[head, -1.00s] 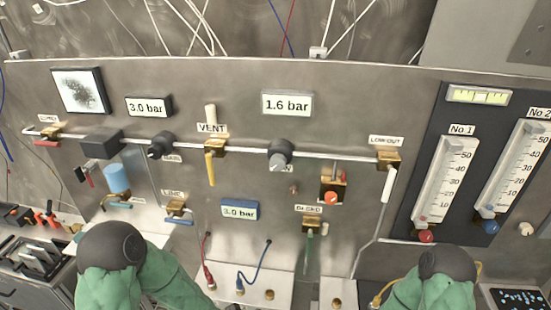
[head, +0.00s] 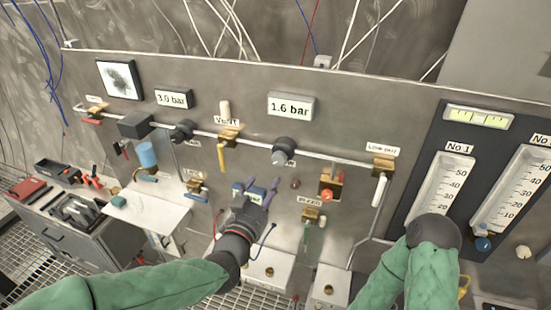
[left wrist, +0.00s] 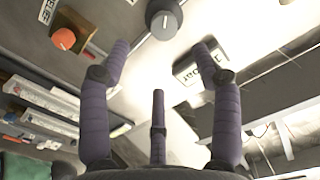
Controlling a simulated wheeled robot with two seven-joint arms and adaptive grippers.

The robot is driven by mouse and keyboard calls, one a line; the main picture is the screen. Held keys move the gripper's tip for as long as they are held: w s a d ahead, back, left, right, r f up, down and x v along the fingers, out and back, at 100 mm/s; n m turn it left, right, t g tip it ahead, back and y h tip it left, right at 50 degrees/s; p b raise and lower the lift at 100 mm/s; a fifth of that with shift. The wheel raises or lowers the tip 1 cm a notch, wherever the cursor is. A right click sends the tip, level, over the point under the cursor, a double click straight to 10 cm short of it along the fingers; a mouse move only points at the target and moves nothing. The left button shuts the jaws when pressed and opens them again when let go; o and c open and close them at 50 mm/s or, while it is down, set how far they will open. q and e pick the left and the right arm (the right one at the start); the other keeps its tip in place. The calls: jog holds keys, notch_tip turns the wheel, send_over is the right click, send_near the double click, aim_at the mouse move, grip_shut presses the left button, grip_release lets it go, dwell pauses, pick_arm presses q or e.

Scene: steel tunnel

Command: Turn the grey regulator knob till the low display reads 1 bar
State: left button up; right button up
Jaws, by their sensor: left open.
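The grey regulator knob (head: 280,156) sits on the pipe of the steel panel, just below the low display (head: 290,106), which reads 1.6 bar. My left gripper (head: 256,186) is open and empty. My right gripper is out of the head view; only my right arm shows.
Near the knob are a yellow-handled vent valve (head: 223,155), an orange knob on a brass block (head: 326,190) and a white-handled valve (head: 380,190). Flow gauges (head: 440,190) stand at right. A workbench with tools (head: 70,215) is at left.

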aim_at(278, 160)
pick_arm(q)
jog(key=x, duration=0.7)
jog(key=p+x, duration=0.1)
jog(key=x, duration=0.2)
jog(key=shift+w+r, duration=0.35)
jog(key=shift+r, duration=0.05)
jog(key=c, duration=1.1)
